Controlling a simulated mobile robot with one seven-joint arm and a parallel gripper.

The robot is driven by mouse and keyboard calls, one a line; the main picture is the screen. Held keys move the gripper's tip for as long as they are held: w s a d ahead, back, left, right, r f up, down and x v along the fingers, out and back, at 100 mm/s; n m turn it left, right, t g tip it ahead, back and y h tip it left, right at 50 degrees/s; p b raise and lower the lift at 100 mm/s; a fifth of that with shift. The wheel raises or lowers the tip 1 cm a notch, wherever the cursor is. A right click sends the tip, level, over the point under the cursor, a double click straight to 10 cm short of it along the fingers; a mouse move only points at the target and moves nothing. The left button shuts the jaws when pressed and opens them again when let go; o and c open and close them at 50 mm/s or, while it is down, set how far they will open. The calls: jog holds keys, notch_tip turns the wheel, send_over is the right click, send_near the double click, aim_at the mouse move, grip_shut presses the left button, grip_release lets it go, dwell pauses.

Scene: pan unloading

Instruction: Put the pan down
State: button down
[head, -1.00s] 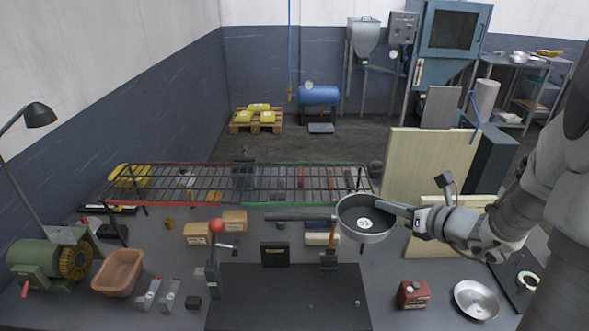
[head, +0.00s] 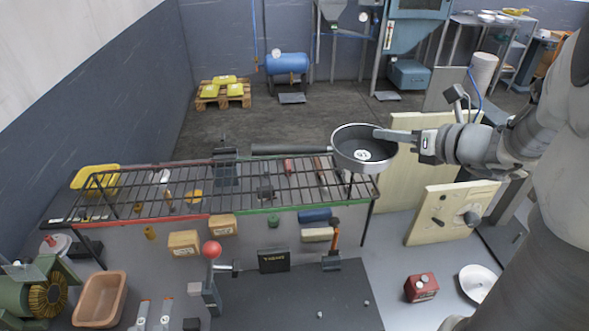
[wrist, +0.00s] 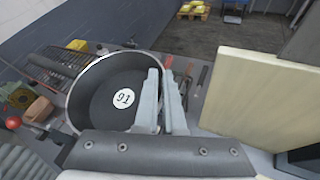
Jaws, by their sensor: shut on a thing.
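A dark round pan (head: 362,150) with a light rim, a long dark handle and a white label marked 91 is held in the air. My gripper (head: 386,135) is shut on the right side of its rim. In the head view the pan shows over the right end of a black wire rack (head: 150,200), its handle pointing left across the rack's far edge. In the wrist view the pan (wrist: 88,90) fills the left and centre, with the gripper fingers (wrist: 163,95) at its right wall. The gap between pan and rack cannot be judged.
Several tools lie under the rack. Wooden boards (head: 450,215) stand right of the rack.

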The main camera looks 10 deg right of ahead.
send_over(331, 170)
notch_tip(331, 170, down, 7)
jog(key=shift+b, duration=0.4)
jog(key=shift+f, duration=1.85)
jog(key=shift+f+b, duration=0.15)
jog(key=shift+b, duration=0.15)
jog(key=c, duration=1)
grip_release()
jog(key=v, duration=1.2)
jog(key=shift+p, duration=0.3)
